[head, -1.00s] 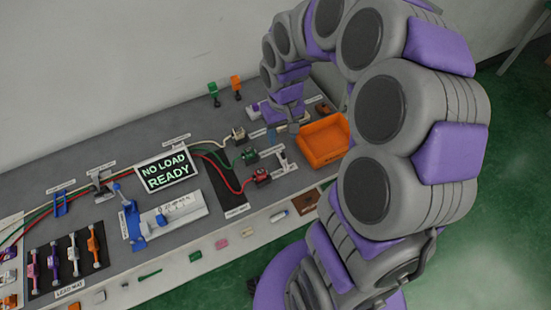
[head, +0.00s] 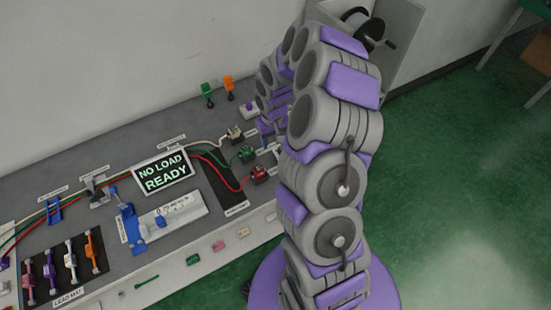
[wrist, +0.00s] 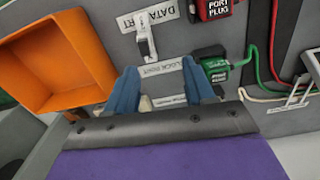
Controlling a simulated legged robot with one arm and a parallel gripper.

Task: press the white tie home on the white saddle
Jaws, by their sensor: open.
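A pale saddle (head: 97,190) with the cables running through it stands at the back left of the bench, right of a blue saddle (head: 54,209). I take it for the white saddle. The white tie is too small there to tell apart or to judge whether it is pressed down. My gripper (wrist: 160,68) has two blue fingers, apart and with nothing clearly held. It is over the bench's right end, far right of that saddle. In the head view my arm mostly hides it. A small cream piece (wrist: 146,104) shows between the fingers, partly hidden.
An orange bin (wrist: 65,62), a white lever fixture (wrist: 147,42), a red plug (wrist: 210,8) and a green plug (wrist: 215,68) lie around my gripper. A screen (head: 164,171) reading "NO LOAD READY" stands between the plugs and the pale saddle.

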